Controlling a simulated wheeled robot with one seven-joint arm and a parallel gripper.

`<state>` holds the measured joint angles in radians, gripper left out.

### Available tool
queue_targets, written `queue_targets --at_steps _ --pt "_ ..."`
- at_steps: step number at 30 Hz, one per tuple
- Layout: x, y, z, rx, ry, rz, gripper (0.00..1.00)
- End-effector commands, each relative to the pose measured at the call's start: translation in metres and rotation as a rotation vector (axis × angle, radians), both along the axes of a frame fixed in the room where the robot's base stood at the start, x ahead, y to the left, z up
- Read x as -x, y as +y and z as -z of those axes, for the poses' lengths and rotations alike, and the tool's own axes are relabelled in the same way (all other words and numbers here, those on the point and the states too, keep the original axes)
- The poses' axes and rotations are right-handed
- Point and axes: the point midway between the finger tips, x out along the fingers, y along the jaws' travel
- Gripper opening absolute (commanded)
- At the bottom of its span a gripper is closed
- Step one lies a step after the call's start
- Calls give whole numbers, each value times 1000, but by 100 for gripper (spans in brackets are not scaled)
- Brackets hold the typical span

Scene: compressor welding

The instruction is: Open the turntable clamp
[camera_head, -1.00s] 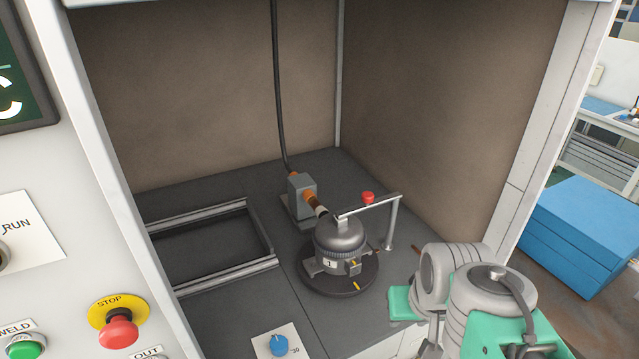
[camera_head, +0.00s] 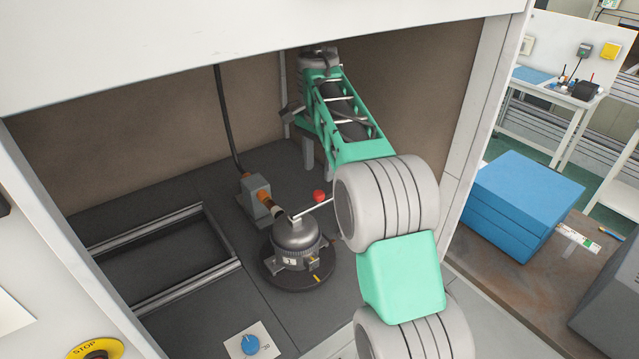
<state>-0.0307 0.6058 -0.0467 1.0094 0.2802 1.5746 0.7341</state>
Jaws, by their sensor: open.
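The turntable (camera_head: 272,276) is a dark round disc on the cabinet floor. A grey domed compressor (camera_head: 296,238) stands upright on it. The clamp's thin metal bar (camera_head: 316,208) reaches over the top of the dome, with its tip at the dome's top. A red knob (camera_head: 319,196) shows just behind the bar. The clamp's post is hidden behind my arm. My gripper (camera_head: 318,162) is inside the cabinet, above and behind the red knob in the picture. Its grey fingers are partly covered by my green forearm. It is open and apart from the clamp.
A welding torch head on a grey block (camera_head: 256,199) points at the compressor from the left. A metal rail frame (camera_head: 170,255) lies at left, and a blue dial (camera_head: 249,344) is in front. The cabinet's side wall (camera_head: 425,105) and upper front edge are close to my arm.

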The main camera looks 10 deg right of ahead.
Motion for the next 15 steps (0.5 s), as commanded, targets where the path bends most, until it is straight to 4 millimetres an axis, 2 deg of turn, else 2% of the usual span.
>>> queue_targets --at_steps 4,9,15 --pt "0 0 33 0 1 1 50" --pt "0 -1 64 1 -1 0 50" --pt "0 -1 77 1 -2 -1 50"
